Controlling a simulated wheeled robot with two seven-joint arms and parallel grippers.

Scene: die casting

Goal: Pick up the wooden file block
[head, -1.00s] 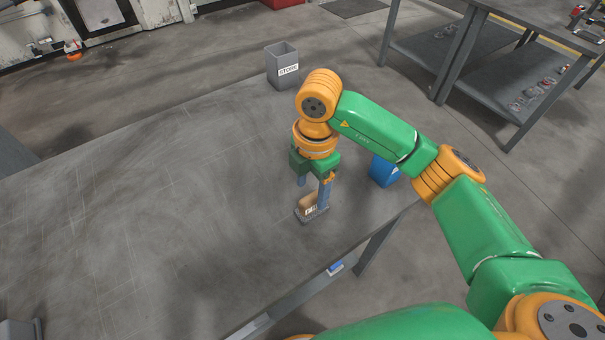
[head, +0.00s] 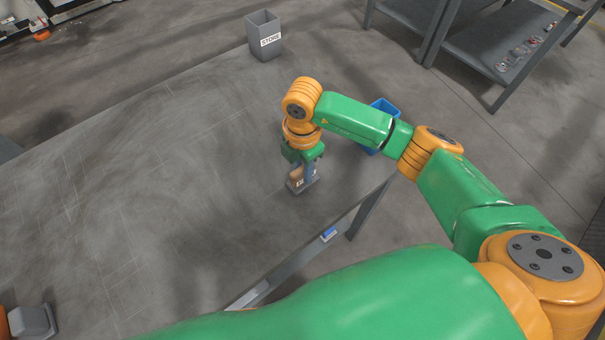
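The wooden file block (head: 296,174) is a small tan block standing in a small grey holder (head: 302,186) with a white label, near the right edge of the grey table. My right gripper (head: 302,172) points down over it, with its blue-grey fingers low beside the block. The fingers partly hide the block, and I cannot tell whether they touch it or have closed on it. The block appears to be still at the holder. My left gripper is not in view.
A grey bin marked STORE (head: 264,38) stands at the table's far edge. A blue bin (head: 383,108) is behind my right arm. A grey box-like thing (head: 35,321) is at the bottom left. The middle of the table (head: 150,190) is clear.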

